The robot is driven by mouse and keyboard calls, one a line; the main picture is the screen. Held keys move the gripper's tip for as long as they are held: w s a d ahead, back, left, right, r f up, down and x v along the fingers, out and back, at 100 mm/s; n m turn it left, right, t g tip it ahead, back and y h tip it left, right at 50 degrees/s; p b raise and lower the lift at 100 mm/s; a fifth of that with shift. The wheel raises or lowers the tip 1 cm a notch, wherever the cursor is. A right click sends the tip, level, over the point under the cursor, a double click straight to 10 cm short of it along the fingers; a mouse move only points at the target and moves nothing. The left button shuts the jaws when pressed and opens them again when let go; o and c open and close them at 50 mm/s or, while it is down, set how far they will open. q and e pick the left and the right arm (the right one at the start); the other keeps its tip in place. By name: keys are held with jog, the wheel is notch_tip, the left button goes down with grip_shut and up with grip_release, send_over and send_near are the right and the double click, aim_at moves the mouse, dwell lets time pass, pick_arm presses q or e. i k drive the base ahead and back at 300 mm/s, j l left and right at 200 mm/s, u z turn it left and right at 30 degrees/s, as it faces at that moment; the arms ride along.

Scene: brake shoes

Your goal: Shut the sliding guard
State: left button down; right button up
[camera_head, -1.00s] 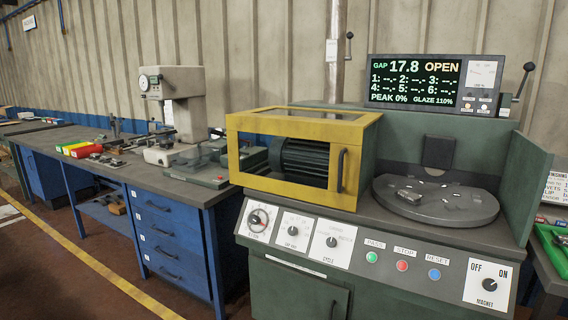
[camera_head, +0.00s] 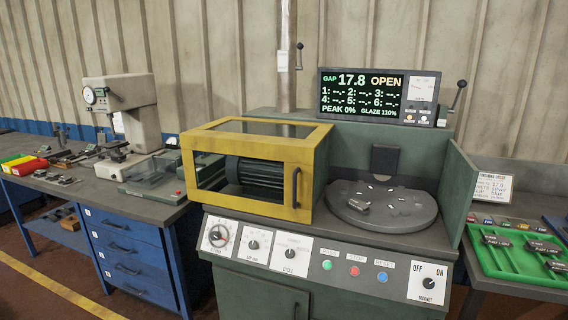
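The sliding guard (camera_head: 250,151) is a yellow-framed box with clear panels on the left part of the green grinding machine (camera_head: 258,274). A dark vertical handle (camera_head: 296,188) is on its front right corner. A dark ribbed cylinder shows inside the guard. The round grey table (camera_head: 408,208) to its right is uncovered, with a small dark part (camera_head: 357,204) and several light pads on it. The display (camera_head: 377,95) above reads GAP 17.8 OPEN. Neither of my grippers is in view.
A control panel with knobs, buttons and a magnet switch (camera_head: 429,284) runs along the machine's front. A blue workbench (camera_head: 127,262) with a gauge stand (camera_head: 124,108) is at left. A green tray (camera_head: 488,263) with dark parts is at right. A lever (camera_head: 457,96) stands beside the display.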

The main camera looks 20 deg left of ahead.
aim_at(297, 154)
jog(key=i+j+u, duration=0.2)
jog(key=i+j, duration=0.3)
jog(key=i+j+u, duration=0.2)
jog(key=i+j, duration=0.2)
jog(key=i, duration=0.3)
